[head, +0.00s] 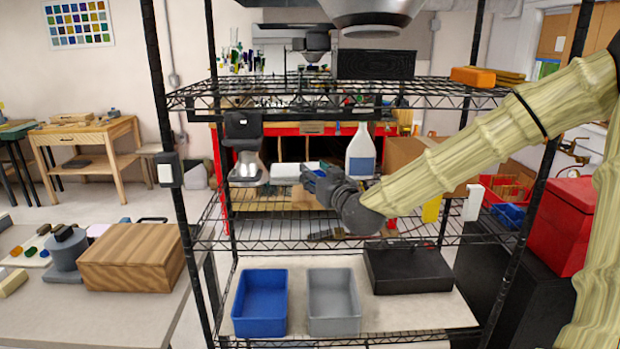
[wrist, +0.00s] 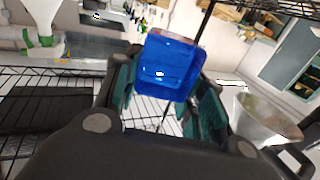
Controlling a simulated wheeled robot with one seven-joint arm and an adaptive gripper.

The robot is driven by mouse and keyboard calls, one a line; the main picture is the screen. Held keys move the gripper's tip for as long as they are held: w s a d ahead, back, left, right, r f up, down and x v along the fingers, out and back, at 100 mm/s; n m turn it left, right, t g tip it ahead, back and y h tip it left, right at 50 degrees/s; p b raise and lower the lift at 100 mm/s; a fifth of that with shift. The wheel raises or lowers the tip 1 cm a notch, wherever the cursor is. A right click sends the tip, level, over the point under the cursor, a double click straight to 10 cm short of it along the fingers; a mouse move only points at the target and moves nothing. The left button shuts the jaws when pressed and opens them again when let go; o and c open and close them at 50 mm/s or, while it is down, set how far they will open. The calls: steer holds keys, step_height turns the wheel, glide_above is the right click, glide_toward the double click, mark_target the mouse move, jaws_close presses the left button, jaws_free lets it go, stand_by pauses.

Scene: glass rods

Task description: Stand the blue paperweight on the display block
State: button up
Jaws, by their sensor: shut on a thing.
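The blue paperweight (wrist: 170,66) is a glossy, see-through blue block. In the wrist view it sits between the teal-padded fingertips of my gripper (wrist: 168,85), which is shut on it. In the head view my gripper (head: 318,182) is inside the wire rack, above its lower shelf; the paperweight is hard to make out there. A flat black block (head: 408,271) rests on the lower shelf, below and right of my gripper. A wooden block (head: 130,258) sits on the left table. I cannot tell for certain which is the display block.
A blue bin (head: 260,302) and a grey bin (head: 333,302) stand left of the black block. Black posts (head: 172,150) and the upper wire shelf (head: 300,95) bound the space. A white bottle (head: 361,152) stands behind my gripper.

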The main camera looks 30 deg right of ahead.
steer(key=shift+w+d+f+p, duration=0.75)
steer(key=shift+w+d, duration=0.2)
steer(key=shift+w, duration=0.95)
steer(key=shift+w+d+f+p, duration=0.75)
steer(key=shift+w+d, duration=0.2)
steer(key=shift+w, duration=0.95)
steer(key=shift+w+d+f+p, duration=0.75)
steer(key=shift+w+d, duration=0.2)
steer(key=shift+w, duration=0.95)
steer(key=shift+f, duration=0.1)
steer(key=shift+f+b, duration=0.4)
steer(key=shift+f, duration=0.15)
steer(key=shift+s, duration=0.1)
steer(key=o, duration=1.2)
steer(key=shift+f, duration=0.2)
steer(key=shift+a, duration=0.1)
